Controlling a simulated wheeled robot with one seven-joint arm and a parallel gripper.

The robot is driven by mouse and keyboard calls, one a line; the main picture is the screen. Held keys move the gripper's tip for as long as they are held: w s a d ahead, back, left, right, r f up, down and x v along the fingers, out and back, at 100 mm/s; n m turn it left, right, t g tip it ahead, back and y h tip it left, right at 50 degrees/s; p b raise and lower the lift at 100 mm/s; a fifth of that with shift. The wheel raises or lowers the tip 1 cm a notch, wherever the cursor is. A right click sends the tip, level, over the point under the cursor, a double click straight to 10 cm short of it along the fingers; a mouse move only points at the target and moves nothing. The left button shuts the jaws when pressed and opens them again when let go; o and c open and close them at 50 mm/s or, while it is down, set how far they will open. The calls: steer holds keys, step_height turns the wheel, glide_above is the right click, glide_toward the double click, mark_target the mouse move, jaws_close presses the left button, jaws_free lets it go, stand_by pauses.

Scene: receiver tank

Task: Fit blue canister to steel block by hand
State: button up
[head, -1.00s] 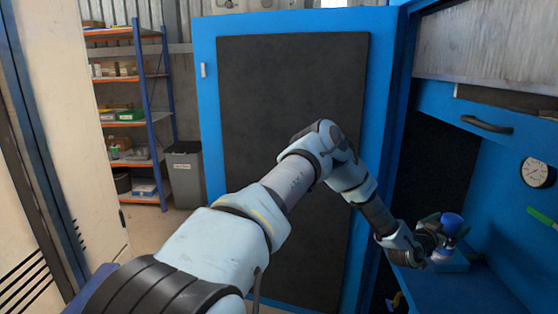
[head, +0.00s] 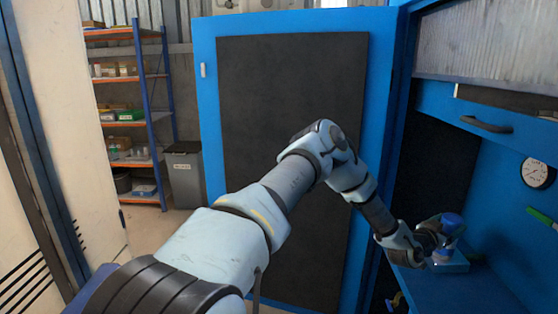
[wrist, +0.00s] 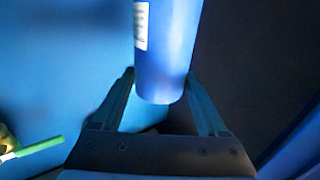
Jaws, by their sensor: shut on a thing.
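The blue canister (head: 452,220) is in my gripper (head: 440,236) at the right of the head view, above the blue shelf. In the wrist view the canister (wrist: 167,55) is a smooth blue cylinder with a white label, and the fingers of my gripper (wrist: 160,78) are on either side of it. A small pale block (head: 455,264), which seems to be the steel block, sits on the shelf just below the canister. My gripper partly hides the block and the lower canister, so I cannot tell whether they touch.
The blue shelf (head: 490,292) lies inside a blue cabinet. A drawer handle (head: 486,125) is above. A large dark-panelled blue door (head: 290,110) stands left of the gripper.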

jaws_close()
steer(key=o, duration=1.1)
jaws_free()
steer(key=shift+r, duration=0.1)
steer(key=o, duration=0.3)
steer(key=shift+o, duration=0.2)
